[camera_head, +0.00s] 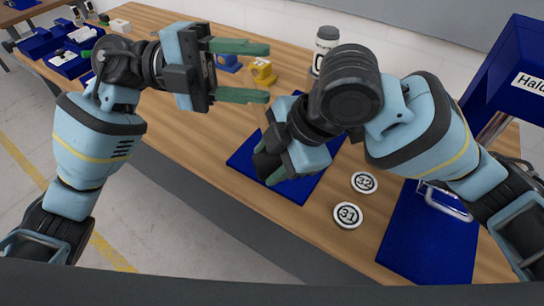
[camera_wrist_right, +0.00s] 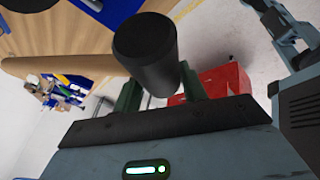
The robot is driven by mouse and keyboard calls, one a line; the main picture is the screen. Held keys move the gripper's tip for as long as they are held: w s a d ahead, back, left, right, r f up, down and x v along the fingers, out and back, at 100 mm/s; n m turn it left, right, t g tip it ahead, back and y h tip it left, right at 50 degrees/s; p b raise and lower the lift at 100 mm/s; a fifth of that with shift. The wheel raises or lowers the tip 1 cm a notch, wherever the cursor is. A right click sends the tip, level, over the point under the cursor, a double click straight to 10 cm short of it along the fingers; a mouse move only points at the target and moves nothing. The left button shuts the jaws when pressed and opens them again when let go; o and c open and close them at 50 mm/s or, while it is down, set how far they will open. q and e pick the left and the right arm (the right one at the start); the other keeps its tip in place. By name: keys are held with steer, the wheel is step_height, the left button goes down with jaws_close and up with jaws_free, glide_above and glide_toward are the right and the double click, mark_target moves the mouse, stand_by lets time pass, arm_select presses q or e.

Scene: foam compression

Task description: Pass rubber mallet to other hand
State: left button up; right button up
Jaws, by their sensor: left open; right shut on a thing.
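The rubber mallet has a black cylindrical head (camera_wrist_right: 145,45) and a pale wooden handle (camera_wrist_right: 65,67), both clear in the right wrist view. The handle points left from behind the head. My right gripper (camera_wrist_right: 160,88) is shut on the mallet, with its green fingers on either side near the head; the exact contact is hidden. In the head view, my right gripper (camera_head: 272,176) is low over the blue mat (camera_head: 318,180), and its wrist and arm hide most of the mallet. My left gripper (camera_head: 266,72) is open and empty, up and left of the right one, its green fingers pointing right.
Two white discs marked 32 (camera_head: 364,182) and 31 (camera_head: 348,215) lie on the wooden table (camera_head: 205,135). A blue press-like stand (camera_head: 430,240) is at right. Blue bins (camera_head: 68,62) are far left.

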arm_select(q)
steer(key=w+a+f+n+t+y, duration=0.1)
steer(key=a+f+n+t+y, duration=0.25)
steer(key=f+n+t, duration=0.55)
steer(key=a+f+n+t+y, duration=0.35)
steer(key=f+n+t, duration=0.25)
steer(key=f+n, duration=0.5)
steer(key=w+a+f+n+t+y, duration=0.1)
steer(key=a+f+n+t+y, duration=0.25)
steer(key=f+n+t, duration=0.6)
steer(key=s+a+f+n+g+y, duration=0.2)
steer(key=s+f+g, duration=0.4)
steer(key=s+f, duration=0.5)
steer(key=s+a+f+n+g+y, duration=0.3)
steer(key=s+f+g, duration=0.3)
steer(key=s+f, duration=0.6)
steer(key=shift+s+f, duration=0.3)
steer(key=shift+f, duration=0.05)
steer(key=shift+s+y, duration=0.1)
steer(key=shift+y, duration=0.15)
